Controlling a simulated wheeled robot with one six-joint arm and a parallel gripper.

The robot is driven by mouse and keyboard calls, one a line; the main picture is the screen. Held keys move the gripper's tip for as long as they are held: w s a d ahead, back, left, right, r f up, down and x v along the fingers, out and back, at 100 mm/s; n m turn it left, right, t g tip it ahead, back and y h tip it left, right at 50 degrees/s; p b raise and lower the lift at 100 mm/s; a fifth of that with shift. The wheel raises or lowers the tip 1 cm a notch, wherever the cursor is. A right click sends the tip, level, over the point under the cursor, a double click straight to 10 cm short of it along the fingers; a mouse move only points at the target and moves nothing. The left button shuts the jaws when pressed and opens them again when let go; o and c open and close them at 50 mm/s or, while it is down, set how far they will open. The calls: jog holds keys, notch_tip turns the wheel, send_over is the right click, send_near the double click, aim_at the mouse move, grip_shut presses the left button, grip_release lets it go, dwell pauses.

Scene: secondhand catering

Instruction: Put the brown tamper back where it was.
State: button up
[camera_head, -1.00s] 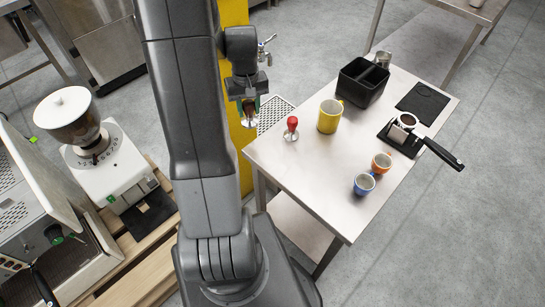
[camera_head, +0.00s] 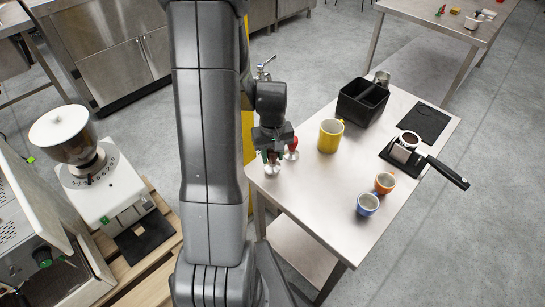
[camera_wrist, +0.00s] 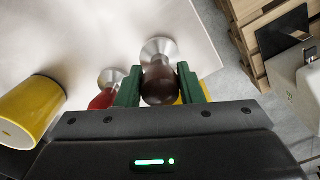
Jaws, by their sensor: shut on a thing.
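My gripper (camera_head: 271,157) is shut on the brown tamper, with its green fingers on either side of the dark brown handle (camera_wrist: 159,84) in the wrist view. The tamper's round metal base (camera_wrist: 160,48) points away from my gripper, over the table top near an edge. In the head view the tamper (camera_head: 272,170) is partly hidden by the fingers, at the table's (camera_head: 310,185) left end. I cannot tell whether its base touches the table. A red tamper (camera_head: 292,150) stands upright just to the right; it also shows in the wrist view (camera_wrist: 103,98).
A yellow mug (camera_head: 330,136) stands right of the red tamper. A black knock box (camera_head: 362,104), a dark mat (camera_head: 423,121), a portafilter (camera_head: 440,168) and blue (camera_head: 368,204) and orange (camera_head: 385,183) cups are further right. The table's front middle is clear.

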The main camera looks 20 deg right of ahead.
jog(key=shift+f, duration=0.6)
jog(key=shift+f, duration=0.25)
jog(key=o, duration=1.2)
jog(key=shift+r, duration=0.1)
notch_tip(320, 180, up, 12)
jog(key=shift+r, duration=0.15)
